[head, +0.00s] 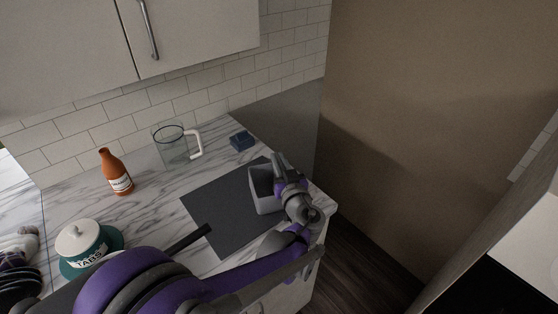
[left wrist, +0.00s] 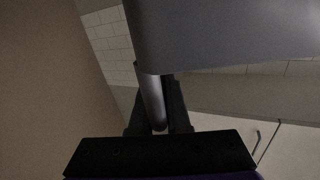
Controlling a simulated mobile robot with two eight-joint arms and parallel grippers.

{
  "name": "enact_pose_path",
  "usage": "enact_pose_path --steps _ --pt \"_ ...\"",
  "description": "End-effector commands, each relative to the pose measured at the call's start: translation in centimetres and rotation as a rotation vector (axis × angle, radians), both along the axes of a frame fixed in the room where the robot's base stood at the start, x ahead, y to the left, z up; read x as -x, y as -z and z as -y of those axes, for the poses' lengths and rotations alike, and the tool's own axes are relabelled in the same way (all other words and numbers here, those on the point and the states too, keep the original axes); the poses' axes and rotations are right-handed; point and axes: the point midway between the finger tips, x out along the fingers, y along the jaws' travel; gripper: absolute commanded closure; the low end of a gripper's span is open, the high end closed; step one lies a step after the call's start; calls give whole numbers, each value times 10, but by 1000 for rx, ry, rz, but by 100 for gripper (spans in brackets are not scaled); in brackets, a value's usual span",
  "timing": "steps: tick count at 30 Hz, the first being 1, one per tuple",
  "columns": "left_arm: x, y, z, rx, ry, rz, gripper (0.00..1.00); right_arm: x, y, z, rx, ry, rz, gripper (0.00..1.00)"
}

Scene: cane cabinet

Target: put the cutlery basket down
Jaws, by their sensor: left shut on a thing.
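The cutlery basket (head: 262,193) is a light grey, open-topped box at the right part of the dark grey mat (head: 212,203) on the marble counter. It looks upright. I cannot tell whether its base touches the mat or hangs just above it. In the left wrist view the fingers (left wrist: 158,105) close around a grey edge below the large grey side of the basket (left wrist: 225,35). The inside of the basket is mostly hidden.
A blue block (head: 241,141) and a glass jug (head: 174,147) stand behind the mat. A brown panel (head: 420,120) rises right of the counter. The mat's left part is clear.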

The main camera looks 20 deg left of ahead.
Motion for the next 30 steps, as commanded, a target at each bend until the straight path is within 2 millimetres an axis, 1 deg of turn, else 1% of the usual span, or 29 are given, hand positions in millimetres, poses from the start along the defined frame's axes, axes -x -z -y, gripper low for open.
enact_pose_path --steps 8,9,11,12,15,25,28,30 --pt "0 6 0 -1 0 -1 100 1 4 0 0 0 -3 55" --pt "0 6 0 -1 0 -1 84 2 4 0 0 0 -3 55" --pt "0 6 0 -1 0 -1 73 1 4 0 0 0 -3 55" --pt "0 6 0 -1 0 -1 66 1 4 0 0 0 -3 55" --pt "0 5 0 -1 0 -1 50 1 4 0 0 0 -2 55" --pt "3 6 2 1 1 -1 50 1 4 0 0 0 -3 55" --pt "11 6 10 1 4 -1 50 2 6 0 0 0 -4 55" --pt "21 6 17 1 4 -1 50 3 7 0 0 0 -5 55"
